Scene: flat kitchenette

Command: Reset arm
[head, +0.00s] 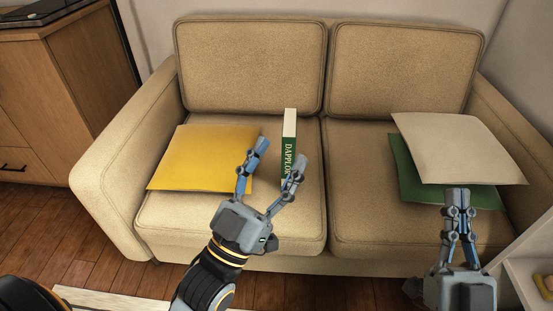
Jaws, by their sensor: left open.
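My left gripper (278,153) is open over the left seat cushion of the sofa, its two fingers spread apart and nothing seen held. A green and white book (289,128) stands upright on that cushion, lettering on its spine. The gripper's right finger covers the book's lower part; I cannot tell whether they touch. My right gripper (457,197) is at the lower right, its fingertips together, with nothing seen between them. It is in front of the right seat and overlaps the near edge of a green cushion (408,181) in the picture.
The beige sofa (363,225) fills the middle. A yellow cushion (195,150) lies on its left seat. A beige cushion (445,140) lies over the green one at right. A wooden cabinet (60,105) stands at left, a white shelf (525,285) at lower right.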

